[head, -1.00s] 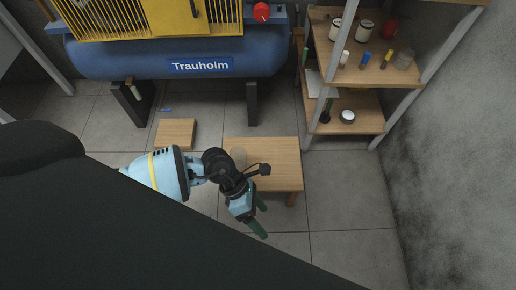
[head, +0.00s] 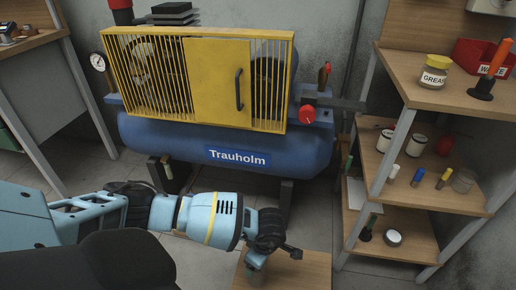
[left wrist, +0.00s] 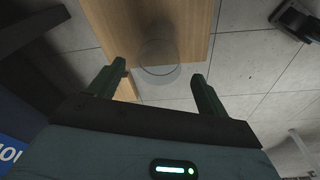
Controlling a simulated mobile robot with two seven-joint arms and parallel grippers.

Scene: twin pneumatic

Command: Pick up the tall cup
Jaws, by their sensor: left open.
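A clear round glass cup (left wrist: 158,57), which looks like the task's cup, shows in the left wrist view near the edge of a low wooden table (left wrist: 180,22). It is seen close to end-on, so its height is hard to judge. My left gripper (left wrist: 152,82) is open, its two dark green fingers pointing toward the cup, one on each side in the picture. Nothing is between the fingertips that I can see held. In the head view my left wrist hangs over the table (head: 308,272), and its fingers are not clearly visible. My right gripper is not in view.
A blue compressor tank (head: 180,142) with a yellow cage (head: 215,75) stands behind the table.

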